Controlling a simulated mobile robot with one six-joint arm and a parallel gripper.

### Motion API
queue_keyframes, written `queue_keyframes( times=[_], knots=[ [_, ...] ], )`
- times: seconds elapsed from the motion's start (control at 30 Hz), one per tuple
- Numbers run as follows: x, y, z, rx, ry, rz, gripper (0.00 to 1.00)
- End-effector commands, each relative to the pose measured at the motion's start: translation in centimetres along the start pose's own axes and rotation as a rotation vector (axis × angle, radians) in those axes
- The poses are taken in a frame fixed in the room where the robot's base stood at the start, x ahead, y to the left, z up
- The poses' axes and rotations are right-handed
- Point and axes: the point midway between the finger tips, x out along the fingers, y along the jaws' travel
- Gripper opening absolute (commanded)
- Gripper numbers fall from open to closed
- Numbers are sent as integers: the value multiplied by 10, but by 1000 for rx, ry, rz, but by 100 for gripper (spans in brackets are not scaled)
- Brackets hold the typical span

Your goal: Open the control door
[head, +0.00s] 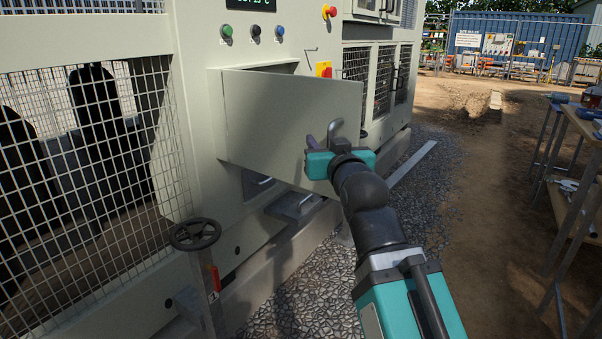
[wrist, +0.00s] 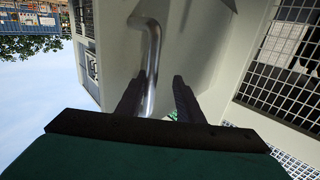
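The control door (head: 285,115) is a pale grey-green panel on the front of the chiller. It stands swung outward, with its left edge at the cabinet and a gap behind its top edge. A bent metal handle (head: 338,128) is near its right edge. My gripper (head: 325,143) is at this handle. In the wrist view, the handle (wrist: 151,60) runs down between the two dark fingers of my gripper (wrist: 158,92), close to the left finger. The fingers are apart, with a clear space beside the right one. The handle's lower end is hidden behind my gripper.
Buttons (head: 253,31) and a red-yellow knob (head: 329,12) are above the door. A handwheel (head: 195,234) sticks out at lower left, beside a wire-mesh guard (head: 85,150). Gravel (head: 300,300) lies below. A workbench (head: 580,120) with tools stands at right, across open dirt ground.

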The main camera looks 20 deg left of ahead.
Motion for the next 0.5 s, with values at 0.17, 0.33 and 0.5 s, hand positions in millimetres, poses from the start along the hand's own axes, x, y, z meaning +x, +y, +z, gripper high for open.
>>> queue_keyframes(
  times=[0.17, 0.33, 0.5],
  knots=[
    [-4, -6, 16, 12, -29, -4, 31],
    [-9, -10, 16, 14, -29, -7, 31],
    [-15, -13, 15, 12, -27, -6, 31]
  ],
)
